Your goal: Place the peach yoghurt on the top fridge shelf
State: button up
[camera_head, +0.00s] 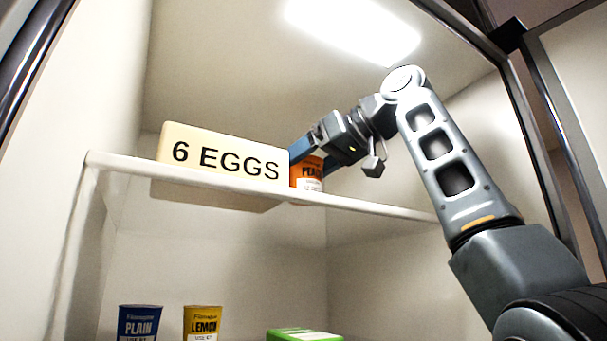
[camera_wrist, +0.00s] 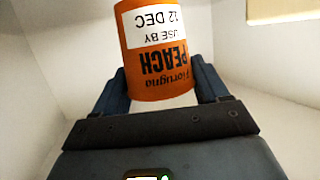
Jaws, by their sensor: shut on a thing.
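The peach yoghurt (camera_head: 307,174) is an orange pot with a white label, at the top shelf (camera_head: 370,206), just right of the egg box. The pot looks upright in the head view. Its base is at shelf height, but I cannot tell whether it touches the shelf.
A cream box marked "6 EGGS" (camera_head: 222,155) stands on the top shelf, close to the pot's left. The shelf right of the pot is clear. Below are a blue plain pot (camera_head: 139,323), a yellow lemon pot (camera_head: 202,322) and a green box (camera_head: 303,335). My arm passes the fridge's right frame (camera_head: 545,150).

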aim_at(304, 183)
jog(key=shift+w+a, duration=0.15)
jog(key=shift+a, duration=0.1)
jog(key=shift+f, duration=0.25)
jog(key=shift+f+p, duration=0.35)
jog(key=shift+f, duration=1.15)
jog(key=shift+f, duration=0.15)
jog(key=o, duration=1.2)
jog(key=shift+c, duration=0.2)
jog(key=b+v, duration=0.3)
jog(key=v, duration=0.9)
jog(key=shift+b, duration=0.3)
